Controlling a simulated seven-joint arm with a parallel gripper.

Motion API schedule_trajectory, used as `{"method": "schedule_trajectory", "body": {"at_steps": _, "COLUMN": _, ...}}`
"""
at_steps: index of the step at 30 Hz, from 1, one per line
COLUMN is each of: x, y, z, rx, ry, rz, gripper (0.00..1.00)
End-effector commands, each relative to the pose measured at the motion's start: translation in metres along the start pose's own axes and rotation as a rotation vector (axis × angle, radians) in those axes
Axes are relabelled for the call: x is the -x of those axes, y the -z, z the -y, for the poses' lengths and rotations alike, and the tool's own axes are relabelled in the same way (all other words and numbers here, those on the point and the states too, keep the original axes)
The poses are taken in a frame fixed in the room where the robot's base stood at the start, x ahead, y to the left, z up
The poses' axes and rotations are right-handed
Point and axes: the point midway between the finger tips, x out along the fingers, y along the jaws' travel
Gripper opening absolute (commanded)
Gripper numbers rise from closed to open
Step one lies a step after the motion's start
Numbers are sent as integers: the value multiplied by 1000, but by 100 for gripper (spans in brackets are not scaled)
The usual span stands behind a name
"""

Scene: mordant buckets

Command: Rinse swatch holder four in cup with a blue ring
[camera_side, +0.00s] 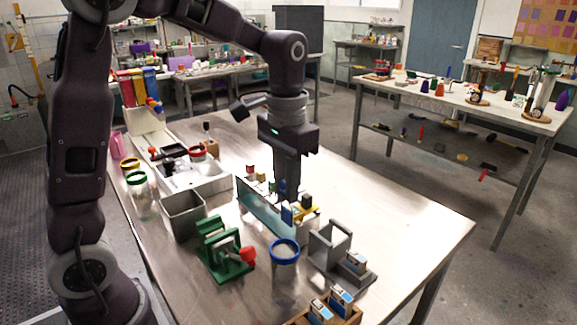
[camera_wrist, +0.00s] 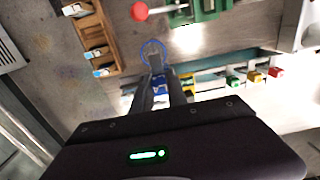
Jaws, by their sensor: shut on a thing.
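My gripper (camera_side: 287,192) points straight down over the table, its fingers close together on a small blue-topped swatch holder (camera_wrist: 158,82). The fingers hide most of the holder, and I cannot read a number on it. The cup with a blue ring (camera_side: 285,252) stands on the table, nearer the side camera than my gripper. In the wrist view its blue ring (camera_wrist: 145,46) shows just beyond the fingertips. I cannot tell how high the holder is above the table.
Several blue-and-white holders stand in a wooden rack (camera_side: 342,318). A long rack (camera_side: 256,212) with coloured knobs is close by my gripper. The table's right side is clear.

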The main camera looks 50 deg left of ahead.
Motion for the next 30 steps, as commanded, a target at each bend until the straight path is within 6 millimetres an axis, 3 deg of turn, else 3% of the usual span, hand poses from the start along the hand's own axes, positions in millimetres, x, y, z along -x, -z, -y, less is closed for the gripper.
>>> {"method": "schedule_trajectory", "body": {"at_steps": 4, "x": -1, "y": -16, "z": -13, "rx": 0, "ry": 0, "rz": -1, "gripper": 0}}
{"method": "schedule_trajectory", "body": {"at_steps": 14, "x": -2, "y": -17, "z": -13, "rx": 1, "ry": 0, "rz": 0, "gripper": 0}}
{"method": "schedule_trajectory", "body": {"at_steps": 30, "x": -48, "y": -17, "z": -12, "rx": 1, "ry": 0, "rz": 1, "gripper": 0}}
